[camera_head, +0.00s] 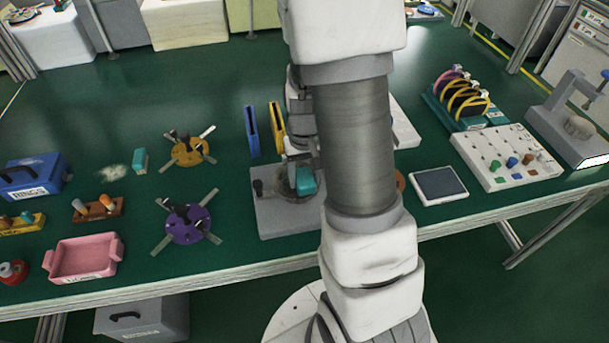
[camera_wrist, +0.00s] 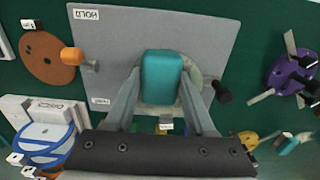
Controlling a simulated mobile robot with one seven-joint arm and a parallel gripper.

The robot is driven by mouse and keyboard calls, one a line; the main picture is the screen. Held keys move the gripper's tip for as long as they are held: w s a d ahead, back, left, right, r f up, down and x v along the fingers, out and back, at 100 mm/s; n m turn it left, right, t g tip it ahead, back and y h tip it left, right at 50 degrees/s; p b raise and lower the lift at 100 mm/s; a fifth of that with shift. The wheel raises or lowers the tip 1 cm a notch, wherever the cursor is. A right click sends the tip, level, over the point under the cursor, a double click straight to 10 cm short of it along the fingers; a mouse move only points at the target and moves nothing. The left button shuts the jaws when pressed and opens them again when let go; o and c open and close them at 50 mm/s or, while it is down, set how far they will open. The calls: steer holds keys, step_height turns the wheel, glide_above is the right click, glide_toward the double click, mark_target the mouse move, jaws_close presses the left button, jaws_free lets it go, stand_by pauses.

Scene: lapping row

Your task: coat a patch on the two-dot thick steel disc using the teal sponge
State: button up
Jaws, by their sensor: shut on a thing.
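My gripper (camera_wrist: 160,92) is shut on a teal sponge (camera_wrist: 161,74), with one finger on each side of it. The sponge also shows in the head view (camera_head: 306,181), at the edge of my arm. It is over a pale round disc (camera_wrist: 197,78), mostly covered by the sponge and fingers, on a grey plate (camera_wrist: 118,42) labelled HOLD. The disc shows partly in the head view (camera_head: 284,188). I cannot tell whether the sponge touches the disc, and its dots and any coating are not discernible.
A dark knob (camera_wrist: 221,92) stands beside the disc. Purple (camera_head: 188,224) and yellow (camera_head: 188,152) discs with arms lie left of the plate. Another teal block (camera_head: 140,160), a pink tray (camera_head: 84,258) and a blue box (camera_head: 35,176) are farther left. A dark pad (camera_head: 439,185) lies right of my arm.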

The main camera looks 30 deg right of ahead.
mark_target(298, 169)
steer(key=shift+f+b, duration=0.8)
steer(key=shift+f, duration=0.25)
